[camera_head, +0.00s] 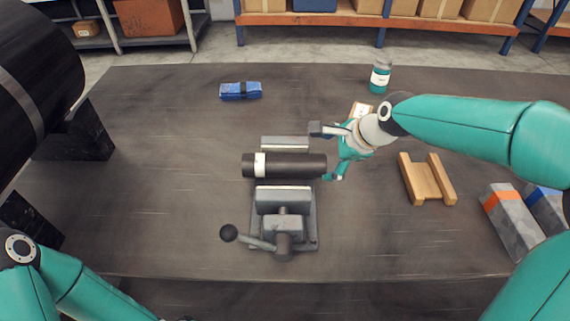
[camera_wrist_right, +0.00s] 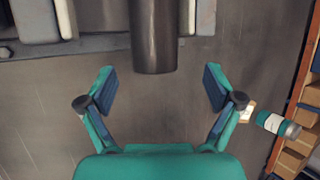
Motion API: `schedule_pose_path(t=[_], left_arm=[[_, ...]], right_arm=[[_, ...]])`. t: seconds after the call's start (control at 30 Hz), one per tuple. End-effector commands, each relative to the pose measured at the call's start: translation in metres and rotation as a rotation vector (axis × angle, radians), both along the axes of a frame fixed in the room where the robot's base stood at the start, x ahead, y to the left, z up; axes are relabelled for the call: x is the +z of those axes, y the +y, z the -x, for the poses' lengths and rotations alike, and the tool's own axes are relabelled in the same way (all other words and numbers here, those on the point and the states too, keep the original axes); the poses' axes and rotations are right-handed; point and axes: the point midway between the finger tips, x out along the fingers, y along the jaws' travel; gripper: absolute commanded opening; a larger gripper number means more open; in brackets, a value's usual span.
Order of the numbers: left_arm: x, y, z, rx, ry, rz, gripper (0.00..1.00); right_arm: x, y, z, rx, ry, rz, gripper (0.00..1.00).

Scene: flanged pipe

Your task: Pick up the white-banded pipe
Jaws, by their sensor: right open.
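The white-banded pipe (camera_head: 300,165) is a short dark cylinder with a white band near its left end. It lies left to right between the rear and front jaws of a grey vise (camera_head: 304,236). I cannot tell whether the jaws touch it. My right gripper (camera_head: 332,153) is open at the pipe's bare right end. In the right wrist view the pipe's end (camera_wrist_right: 154,50) is centred just ahead of the open fingertips, and the gripper (camera_wrist_right: 158,85) holds nothing. The white band is out of that view. My left gripper is not in view; only left arm links show.
A wooden cradle (camera_head: 429,180) and banded grey blocks (camera_head: 511,222) are at right. A teal bottle (camera_head: 380,77) and blue bundle (camera_head: 240,91) stand further back. A large black pipe (camera_head: 35,75) fills the left. The vise handle's ball (camera_head: 229,233) sticks out front-left.

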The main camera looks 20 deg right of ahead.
Motion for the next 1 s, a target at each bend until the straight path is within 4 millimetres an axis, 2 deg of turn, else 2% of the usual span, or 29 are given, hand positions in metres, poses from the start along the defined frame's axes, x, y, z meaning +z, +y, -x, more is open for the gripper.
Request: schedule_pose_path(t=[0.13, 0.43, 0.73, 1.0], left_arm=[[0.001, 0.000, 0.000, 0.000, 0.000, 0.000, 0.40], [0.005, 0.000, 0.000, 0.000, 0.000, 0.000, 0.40], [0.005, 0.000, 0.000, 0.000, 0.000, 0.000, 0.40], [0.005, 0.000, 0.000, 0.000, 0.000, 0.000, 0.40]], right_arm=[[-0.008, 0.004, -0.003, 0.001, 0.002, 0.000, 0.91], [-0.043, 0.016, -0.018, 0.002, 0.001, -0.001, 0.91], [-0.047, 0.018, -0.021, 0.002, -0.001, 0.000, 0.91], [-0.046, 0.018, -0.021, 0.002, -0.001, 0.000, 0.46]])
